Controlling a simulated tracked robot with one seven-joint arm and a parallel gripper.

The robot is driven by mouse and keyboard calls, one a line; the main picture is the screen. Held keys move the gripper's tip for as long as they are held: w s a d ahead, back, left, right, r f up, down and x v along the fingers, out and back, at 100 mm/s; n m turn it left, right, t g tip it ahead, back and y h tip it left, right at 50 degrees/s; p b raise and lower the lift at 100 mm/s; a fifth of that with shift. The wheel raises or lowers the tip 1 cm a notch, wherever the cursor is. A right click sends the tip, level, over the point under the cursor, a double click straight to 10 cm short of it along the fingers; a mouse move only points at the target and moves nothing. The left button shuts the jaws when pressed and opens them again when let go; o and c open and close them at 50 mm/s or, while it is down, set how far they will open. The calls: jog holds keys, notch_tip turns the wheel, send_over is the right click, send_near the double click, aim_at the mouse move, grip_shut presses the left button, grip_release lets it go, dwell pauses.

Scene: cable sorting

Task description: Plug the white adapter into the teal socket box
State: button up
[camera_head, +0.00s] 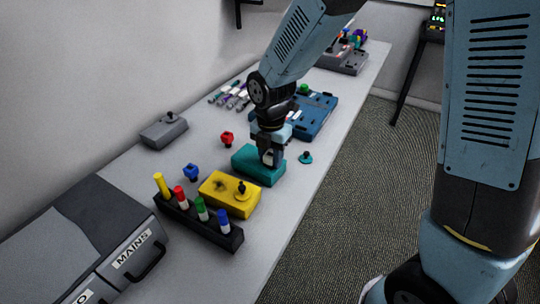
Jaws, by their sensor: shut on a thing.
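The teal socket box (248,164) lies on the table near the middle of the view. My gripper (268,161) points down over the right part of the box. It is shut on the white adapter (269,156), of which only a small pale patch shows between the fingers. The adapter is at or just above the top of the box. I cannot tell whether it is seated in a socket, because the fingers hide the contact.
A black rack (190,220) holds several coloured cylinders. Red (227,139), blue (191,172) and teal (306,158) plugs lie nearby. A grey box (164,133) and blue case (318,117) stand farther back.

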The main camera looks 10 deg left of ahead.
jog(key=o, duration=1.1)
jog(key=shift+s+d+f, duration=0.15)
jog(key=shift+s+f, duration=0.05)
jog(key=shift+f, duration=0.15)
jog(key=shift+c, duration=1.2)
jog(key=shift+r, duration=0.2)
jog(key=shift+o, duration=1.3)
jog(key=shift+r, duration=0.2)
jog(key=shift+o, duration=0.5)
jog(key=shift+r, duration=0.25)
jog(key=shift+w+r, duration=0.15)
jog(key=shift+r, duration=2.85)
